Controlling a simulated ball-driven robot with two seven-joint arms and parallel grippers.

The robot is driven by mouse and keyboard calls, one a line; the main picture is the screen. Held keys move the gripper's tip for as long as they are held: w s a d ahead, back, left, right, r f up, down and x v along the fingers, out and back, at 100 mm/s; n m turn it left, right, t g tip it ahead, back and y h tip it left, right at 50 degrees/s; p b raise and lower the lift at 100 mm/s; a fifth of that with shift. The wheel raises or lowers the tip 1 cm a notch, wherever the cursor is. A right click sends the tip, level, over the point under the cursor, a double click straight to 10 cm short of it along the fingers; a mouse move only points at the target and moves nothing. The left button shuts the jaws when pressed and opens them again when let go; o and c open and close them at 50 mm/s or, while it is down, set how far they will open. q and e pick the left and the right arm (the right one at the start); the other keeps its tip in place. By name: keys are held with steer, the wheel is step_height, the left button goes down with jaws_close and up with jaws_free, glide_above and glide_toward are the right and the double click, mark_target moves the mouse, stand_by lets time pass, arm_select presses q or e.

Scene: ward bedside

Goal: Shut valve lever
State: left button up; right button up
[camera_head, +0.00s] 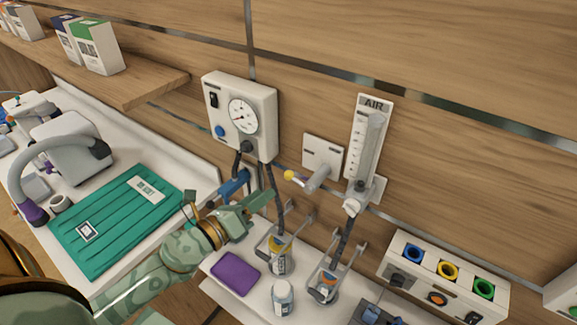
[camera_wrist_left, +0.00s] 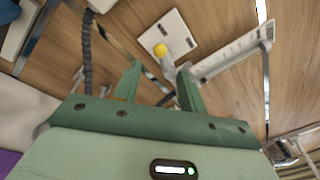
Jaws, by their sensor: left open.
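The valve lever (camera_head: 316,181) is a short grey arm with a yellow ball tip, standing out from a pale square wall plate (camera_head: 323,156). It sits between the gauge box and the AIR flowmeter. My left gripper (camera_head: 260,206) is open and empty, below and left of the yellow tip in the head view. In the left wrist view, the yellow tip (camera_wrist_left: 160,50) shows just beyond the gap between the two green fingertips (camera_wrist_left: 160,68). The fingers appear apart from the lever. My right gripper is not in view.
A white gauge box (camera_head: 241,115) with dark hoses hangs left of the lever. The AIR flowmeter (camera_head: 368,140) is close on its right. Bottles in wire holders, a purple pad (camera_head: 235,273) and a socket box (camera_head: 443,279) are below. A teal cloth (camera_head: 118,220) lies at left.

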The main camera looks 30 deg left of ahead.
mark_target(286, 176)
arm_select(q)
steer(key=p+x, duration=0.1)
steer(key=x, duration=0.8)
steer(key=shift+p, duration=0.35)
steer(key=shift+w+d+f, duration=0.15)
steer(key=shift+w+d, duration=0.1)
steer(key=shift+w, duration=0.3)
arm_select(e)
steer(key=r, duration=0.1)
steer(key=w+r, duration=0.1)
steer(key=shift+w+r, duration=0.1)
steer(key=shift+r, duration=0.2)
